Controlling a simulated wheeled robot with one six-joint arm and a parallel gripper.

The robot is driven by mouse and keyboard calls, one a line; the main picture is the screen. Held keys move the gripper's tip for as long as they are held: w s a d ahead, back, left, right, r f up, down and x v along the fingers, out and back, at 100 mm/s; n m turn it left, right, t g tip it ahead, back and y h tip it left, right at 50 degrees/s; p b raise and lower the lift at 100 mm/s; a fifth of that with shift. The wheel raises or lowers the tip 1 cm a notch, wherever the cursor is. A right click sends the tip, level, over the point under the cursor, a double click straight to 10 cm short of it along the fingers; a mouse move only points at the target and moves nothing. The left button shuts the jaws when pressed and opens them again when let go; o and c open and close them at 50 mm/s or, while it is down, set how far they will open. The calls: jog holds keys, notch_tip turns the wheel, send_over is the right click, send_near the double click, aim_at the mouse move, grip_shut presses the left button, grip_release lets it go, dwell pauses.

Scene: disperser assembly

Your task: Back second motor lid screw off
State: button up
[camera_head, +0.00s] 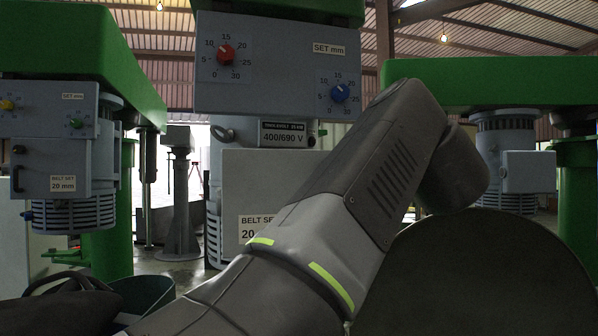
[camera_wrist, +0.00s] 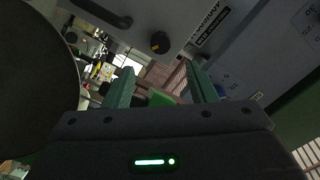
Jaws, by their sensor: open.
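My arm covers the right part of that box. In the camera_wrist view, a grey casing (camera_wrist: 120,14) with a black knob (camera_wrist: 160,42) lies above my fingers, tilted in the picture. The gripper is not visible in the camera_head view.
A control panel (camera_head: 272,62) with red and blue dials hangs above the middle motor. Green machines with grey motors stand at left (camera_head: 75,207) and right (camera_head: 505,135). A large dark disc or round surface (camera_wrist: 35,80) lies left of my fingers in the camera_wrist view.

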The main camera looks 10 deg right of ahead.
jog(key=shift+s+d, duration=0.15)
jog(key=shift+s, duration=0.85)
jog(key=shift+s+d, duration=0.15)
jog(key=shift+s, duration=0.85)
jog(key=shift+w, duration=0.1)
jog(key=shift+w+a+p, duration=0.1)
jog(key=shift+w+a, duration=0.25)
jog(key=shift+w, duration=1.8)
jog(key=shift+w+a+p, duration=0.1)
jog(key=shift+w+a, duration=0.25)
jog(key=shift+w, duration=1.85)
jog(key=shift+w+a+p, duration=0.1)
jog(key=shift+w+a, duration=0.25)
jog(key=shift+w, duration=1.8)
jog(key=shift+s, duration=0.1)
